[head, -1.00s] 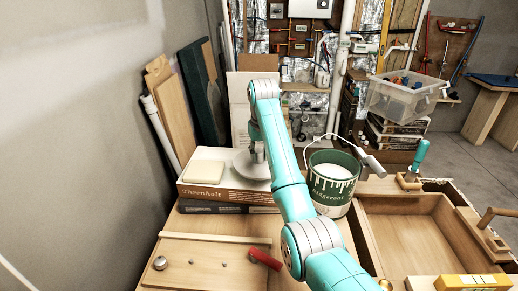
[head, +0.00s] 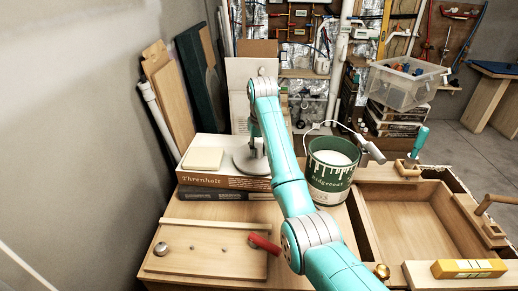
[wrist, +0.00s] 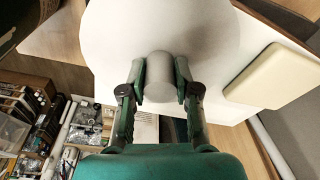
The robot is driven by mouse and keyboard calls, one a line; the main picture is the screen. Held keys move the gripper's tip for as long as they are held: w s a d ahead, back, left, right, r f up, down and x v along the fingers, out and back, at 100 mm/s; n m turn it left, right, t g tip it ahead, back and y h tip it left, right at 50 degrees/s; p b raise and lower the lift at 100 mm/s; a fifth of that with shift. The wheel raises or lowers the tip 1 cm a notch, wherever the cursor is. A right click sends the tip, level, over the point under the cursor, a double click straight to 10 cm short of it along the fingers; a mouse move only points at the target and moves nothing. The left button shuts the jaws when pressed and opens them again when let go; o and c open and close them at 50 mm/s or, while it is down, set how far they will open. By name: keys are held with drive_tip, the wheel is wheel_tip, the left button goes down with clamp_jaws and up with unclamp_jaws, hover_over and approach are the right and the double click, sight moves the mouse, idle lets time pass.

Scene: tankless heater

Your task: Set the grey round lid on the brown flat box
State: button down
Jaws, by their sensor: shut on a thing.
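The grey round lid (head: 243,162) is over the right part of the brown flat box (head: 222,181), the one lettered "Threnholt". My gripper (wrist: 161,80) is shut on the lid's short round knob (wrist: 159,72), with one finger on each side. The lid's pale disc (wrist: 170,28) fills the upper middle of the wrist view. It looks about level and lies very close to or on the box top; I cannot tell whether it touches. My arm hides part of the lid's right side in the head view.
A cream square block (head: 203,159) sits on the box's left part, beside the lid. A dark box (head: 222,194) lies underneath. A green paint can (head: 331,176) stands right of my arm. A wooden panel with a red handle (head: 264,244) is in front.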

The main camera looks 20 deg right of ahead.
sight(258, 145)
drive_tip(key=shift+f, duration=0.4)
drive_tip(key=c, duration=0.8)
unclamp_jaws()
drive_tip(key=shift+o, duration=0.2)
drive_tip(key=shift+r, duration=0.1)
wheel_tip(258, 145, up, 7)
drive_tip(key=shift+r, duration=0.1)
drive_tip(key=s+d+r+m, duration=0.1)
drive_tip(key=d+r+m, duration=0.2)
drive_tip(key=d, duration=1)
drive_tip(key=s+d+r+m, duration=0.1)
drive_tip(key=d+r+m, duration=0.2)
drive_tip(key=d, duration=1)
drive_tip(key=shift+d+r+h, duration=0.3)
drive_tip(key=shift+r+h, duration=0.1)
drive_tip(key=shift+r, duration=0.3)
drive_tip(key=shift+s, duration=0.1)
